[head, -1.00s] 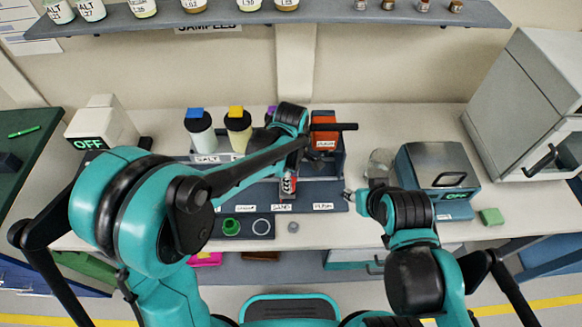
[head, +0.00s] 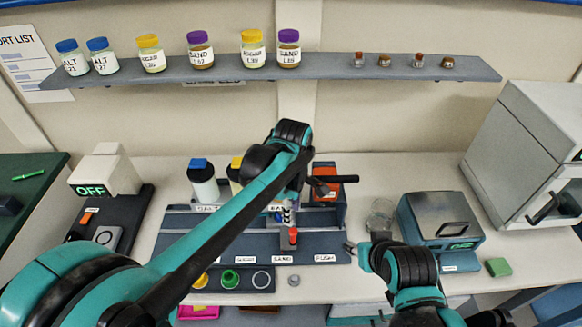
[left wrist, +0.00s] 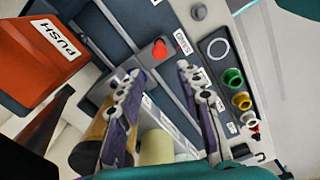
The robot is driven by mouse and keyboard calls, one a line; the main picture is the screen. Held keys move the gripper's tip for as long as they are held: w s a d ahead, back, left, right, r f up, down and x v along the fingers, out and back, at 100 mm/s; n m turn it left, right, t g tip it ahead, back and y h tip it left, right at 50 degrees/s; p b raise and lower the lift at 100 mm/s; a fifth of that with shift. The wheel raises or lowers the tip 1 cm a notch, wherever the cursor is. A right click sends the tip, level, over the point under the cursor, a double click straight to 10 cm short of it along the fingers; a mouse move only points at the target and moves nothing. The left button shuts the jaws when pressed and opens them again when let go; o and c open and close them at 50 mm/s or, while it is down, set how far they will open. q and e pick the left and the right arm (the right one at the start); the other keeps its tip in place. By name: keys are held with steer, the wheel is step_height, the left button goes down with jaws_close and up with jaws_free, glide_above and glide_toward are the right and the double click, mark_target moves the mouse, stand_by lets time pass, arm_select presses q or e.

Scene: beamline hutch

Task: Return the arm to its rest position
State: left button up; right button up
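My left arm reaches in from the left over the grey rack (head: 330,250). Its gripper (head: 284,212) points down and is largely hidden by the wrist in the head view. In the left wrist view, its two fingers (left wrist: 160,72) are apart with nothing held between them. A red-topped piece (head: 293,236) stands in the rack near the SAND label, just beyond the fingertips in the left wrist view (left wrist: 158,48). My right gripper (head: 354,247) is low beside the rack's right end; its finger opening is too small to judge.
White bottles with blue (head: 203,182) and yellow caps stand at the rack's back. An orange PUSH block (head: 326,170) is at its right. A glass jar (head: 381,215) and grey device (head: 440,222) stand further right. A shelf (head: 330,68) with jars runs above.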

arm_select(q)
steer(key=s+a+f+m+t+b, duration=0.1)
steer(key=s+a+m+t, duration=0.2)
steer(key=a, duration=0.6)
steer(key=s+a+f+m+t+b, duration=0.1)
steer(key=s+a+m+t, duration=0.3)
steer(key=s+a+m, duration=0.4)
steer(key=a+m+b, duration=0.1)
steer(key=a+m, duration=0.1)
steer(key=shift+s+m, duration=0.25)
steer(key=shift+m, duration=0.05)
steer(key=shift+f, duration=0.15)
stand_by(1.7)
